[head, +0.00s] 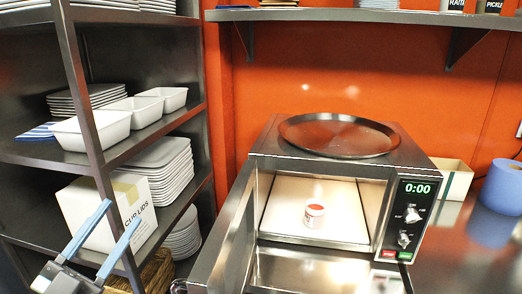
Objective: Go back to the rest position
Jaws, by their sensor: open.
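My gripper (122,212) is at the lower left of the head view, its two blue fingers apart with nothing between them. In the picture it lies in front of the shelf rack, overlapping a box marked "CUP LIDS". A steel microwave (415,165) stands on the counter at the centre right, its display reading 0:00. Its door (228,238) is swung open toward the left front. A small white and red jar (314,217) stands upright on the pale floor inside. My gripper is well to the left of the microwave and door.
A metal shelf rack (150,147) at left holds white trays, stacked plates and the lid box (80,215). A round dark tray (338,135) lies on the microwave. A wall shelf (370,15) runs above. A blue roll (503,187) and a cream container (452,178) stand at right.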

